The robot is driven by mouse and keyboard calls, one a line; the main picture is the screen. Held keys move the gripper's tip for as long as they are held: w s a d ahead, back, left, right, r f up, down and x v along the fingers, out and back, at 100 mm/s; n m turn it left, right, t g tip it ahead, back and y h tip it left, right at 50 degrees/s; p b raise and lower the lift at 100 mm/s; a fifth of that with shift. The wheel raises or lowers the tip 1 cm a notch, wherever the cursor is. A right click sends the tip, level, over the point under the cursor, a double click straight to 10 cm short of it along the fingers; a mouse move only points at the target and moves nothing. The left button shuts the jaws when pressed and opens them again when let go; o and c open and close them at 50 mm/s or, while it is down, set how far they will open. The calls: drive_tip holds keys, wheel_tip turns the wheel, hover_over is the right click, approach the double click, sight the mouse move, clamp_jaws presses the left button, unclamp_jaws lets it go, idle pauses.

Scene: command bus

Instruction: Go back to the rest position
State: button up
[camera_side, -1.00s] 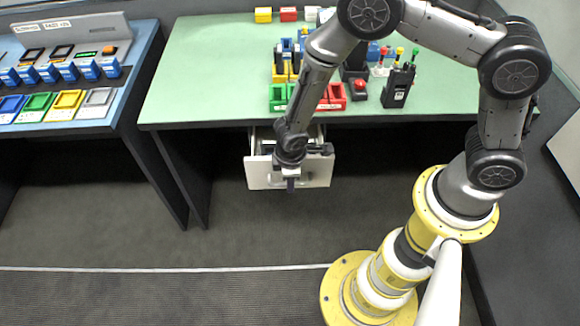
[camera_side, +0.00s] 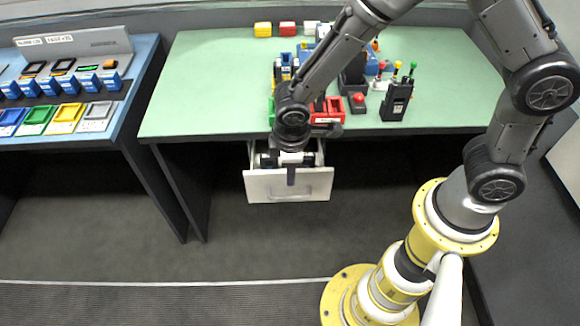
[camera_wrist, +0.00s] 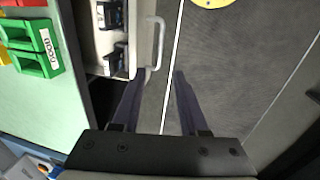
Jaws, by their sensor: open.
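My gripper (camera_side: 291,182) hangs in front of the open white drawer (camera_side: 258,188) under the green table in the side view. Its fingers overlap the drawer front there. In the wrist view my gripper (camera_wrist: 160,74) has two dark fingers standing apart with nothing held between them. The drawer's handle (camera_wrist: 157,42) and front show just beyond the left finger, and whether they touch cannot be told.
The green table (camera_side: 215,85) carries colored bins, a black radio (camera_side: 397,100) and a red button (camera_side: 358,98). Dark-and-white items (camera_wrist: 112,60) lie in the drawer. A blue bench (camera_side: 140,65) stands left. The floor (camera_side: 255,245) in front is clear.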

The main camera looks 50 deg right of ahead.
drive_tip(key=shift+d, duration=0.1)
drive_tip(key=w+d+r+m+t+y, duration=0.1)
drive_tip(key=w+d+r+m, duration=0.15)
drive_tip(key=r, duration=0.35)
drive_tip(key=w+d+r+m+t, duration=0.1)
drive_tip(key=d+r+t, duration=0.1)
drive_tip(key=d+r, duration=0.35)
drive_tip(key=s+d+r+m+t, duration=0.1)
drive_tip(key=s+d+r, duration=0.1)
drive_tip(key=s+r, duration=0.3)
drive_tip(key=s+d+r+m+t, duration=0.1)
drive_tip(key=s+d+r+m, duration=0.15)
drive_tip(key=r, duration=0.35)
drive_tip(key=s+d+m+g, duration=0.1)
drive_tip(key=s+m, duration=0.1)
drive_tip(key=s, duration=1)
drive_tip(key=shift+s+y, duration=0.3)
